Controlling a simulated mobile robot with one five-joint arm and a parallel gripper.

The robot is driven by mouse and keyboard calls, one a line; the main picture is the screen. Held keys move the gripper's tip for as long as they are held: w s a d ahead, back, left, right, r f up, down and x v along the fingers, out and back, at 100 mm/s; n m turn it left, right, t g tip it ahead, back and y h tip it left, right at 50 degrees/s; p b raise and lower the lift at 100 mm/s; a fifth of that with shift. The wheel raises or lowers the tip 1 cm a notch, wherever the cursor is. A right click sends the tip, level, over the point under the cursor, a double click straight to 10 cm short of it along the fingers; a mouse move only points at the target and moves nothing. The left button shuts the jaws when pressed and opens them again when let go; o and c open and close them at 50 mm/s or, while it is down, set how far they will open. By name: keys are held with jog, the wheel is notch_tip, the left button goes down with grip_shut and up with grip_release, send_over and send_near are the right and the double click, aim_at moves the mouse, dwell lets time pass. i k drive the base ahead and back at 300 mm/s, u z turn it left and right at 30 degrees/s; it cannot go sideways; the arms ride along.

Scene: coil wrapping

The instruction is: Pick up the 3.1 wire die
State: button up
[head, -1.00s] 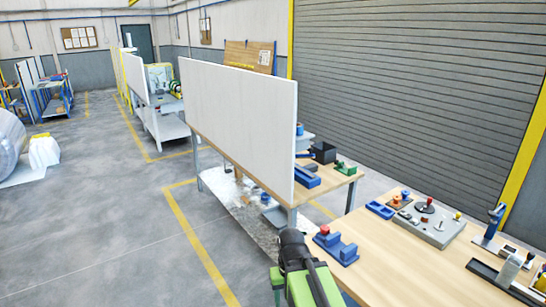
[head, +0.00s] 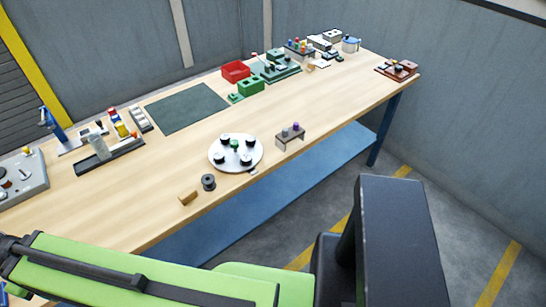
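A dark grey spool-like piece (head: 208,182) stands on the table just in front of the plate. No label is readable, so I cannot tell which piece is the 3.1 wire die. My green and black arm crosses the bottom of the view, in front of the table and apart from these pieces. My gripper's fingertips do not show.
The long wooden table (head: 120,215) has a tan block (head: 188,198) near its front edge and a small stand with pegs (head: 290,137) right of the plate. A dark green mat (head: 187,108), red bin (head: 236,71) and green block (head: 250,86) lie behind. Grey walls close off the back and right.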

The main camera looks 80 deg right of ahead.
aim_at(246, 159)
jog(key=u, duration=0.35)
jog(key=k, duration=0.1)
jog(key=z, duration=2.4)
jog(key=k, duration=0.9)
jog(key=u, duration=0.15)
jog(key=i, duration=0.95)
jog(key=z, duration=0.5)
